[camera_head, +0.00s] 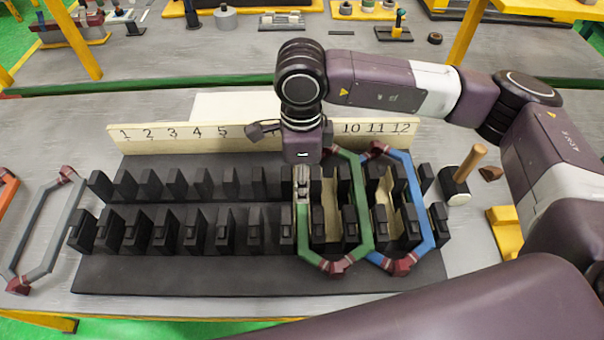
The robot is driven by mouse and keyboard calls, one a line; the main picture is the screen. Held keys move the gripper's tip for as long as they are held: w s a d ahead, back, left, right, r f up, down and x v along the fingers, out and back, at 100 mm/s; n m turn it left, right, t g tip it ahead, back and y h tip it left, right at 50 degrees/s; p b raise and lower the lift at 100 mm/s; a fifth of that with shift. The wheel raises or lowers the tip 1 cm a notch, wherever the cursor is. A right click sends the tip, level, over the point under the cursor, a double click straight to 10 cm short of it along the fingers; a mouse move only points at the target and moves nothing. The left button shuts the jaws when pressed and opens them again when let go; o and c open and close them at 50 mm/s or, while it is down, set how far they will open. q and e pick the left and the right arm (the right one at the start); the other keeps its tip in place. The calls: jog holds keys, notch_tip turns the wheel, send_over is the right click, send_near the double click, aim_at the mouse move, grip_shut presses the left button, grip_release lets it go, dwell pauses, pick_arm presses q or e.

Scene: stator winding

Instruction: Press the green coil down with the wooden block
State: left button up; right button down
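The green coil (363,205) lies over the dark toothed stator (165,285), towards its right end, around several of the teeth. Its red-brown bound ends stick out at back and front. My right gripper (302,178) points down from above at the green coil's left side. Its body hides the back left part of the coil. A narrow greyish-beige piece shows just below the gripper, between the teeth; I cannot tell whether it is the wooden block or the fingers. The fingertips are not clear. My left gripper is not in view.
A blue coil (420,205) sits on the stator, right of the green one. A grey coil (40,225) lies left of the stator. A numbered board (185,133) stands behind. A mallet (465,172) and a yellow part (504,230) are at the right.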

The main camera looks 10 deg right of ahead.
aim_at(302, 205)
jog(key=shift+f, duration=0.45)
jog(key=shift+f+b, duration=0.45)
notch_tip(302, 205, down, 4)
jog(key=b, duration=0.4)
jog(key=shift+b, duration=0.3)
jog(key=shift+f+b, duration=0.65)
jog(key=shift+b, duration=1.1)
dwell(1.0)
dwell(0.4)
jog(key=shift+r+p, duration=2.6)
jog(key=shift+r, duration=3.25)
